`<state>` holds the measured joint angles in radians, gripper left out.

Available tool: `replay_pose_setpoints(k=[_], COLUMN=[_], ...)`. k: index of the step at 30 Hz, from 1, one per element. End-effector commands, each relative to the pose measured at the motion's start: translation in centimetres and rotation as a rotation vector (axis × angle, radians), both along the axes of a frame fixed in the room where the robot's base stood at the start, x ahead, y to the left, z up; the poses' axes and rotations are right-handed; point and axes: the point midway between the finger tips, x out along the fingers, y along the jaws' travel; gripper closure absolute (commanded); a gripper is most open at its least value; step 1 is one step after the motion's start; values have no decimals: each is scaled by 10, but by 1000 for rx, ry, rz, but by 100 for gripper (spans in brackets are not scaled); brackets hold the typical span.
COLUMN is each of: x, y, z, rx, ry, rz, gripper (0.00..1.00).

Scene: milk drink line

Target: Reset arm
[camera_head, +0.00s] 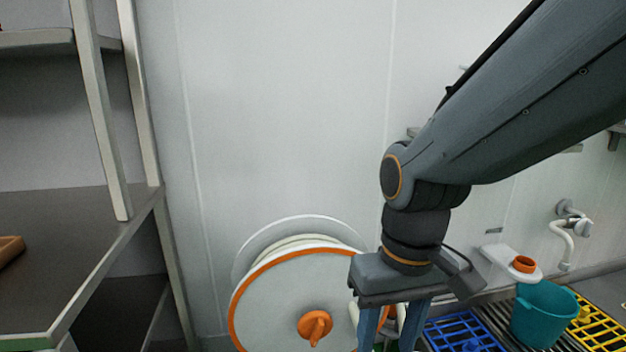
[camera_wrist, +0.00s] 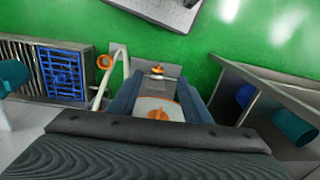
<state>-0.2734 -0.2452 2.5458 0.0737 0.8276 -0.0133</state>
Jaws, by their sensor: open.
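My gripper (camera_head: 391,328) hangs down from my dark grey arm near the bottom middle of the head view. Its two blue-grey fingers are apart, and their tips are cut off by the lower edge. I see nothing held between them. In the wrist view, my gripper (camera_wrist: 158,103) also shows with its fingers spread. Between them, farther off, is a hose reel (camera_wrist: 160,109) with an orange knob. In the head view, the large white reel (camera_head: 270,300) with an orange rim stands left of and partly behind my gripper.
A metal shelf unit (camera_head: 75,225) stands at the left. At the right are a teal bucket (camera_head: 545,315), a blue grid (camera_head: 462,333), a yellow grid (camera_head: 598,325) and a wall tap (camera_head: 572,224). The white wall between shelf and arm is bare. The floor (camera_wrist: 215,55) is green.

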Motion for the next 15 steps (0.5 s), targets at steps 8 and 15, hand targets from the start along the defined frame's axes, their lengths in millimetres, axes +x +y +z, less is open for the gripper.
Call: replay_pose_setpoints(k=[8, 15], x=[-6, -5], y=[-10, -24], z=[16, 32], rx=[-7, -17], ry=[1, 3], rz=[-37, -79], gripper=[56, 56])
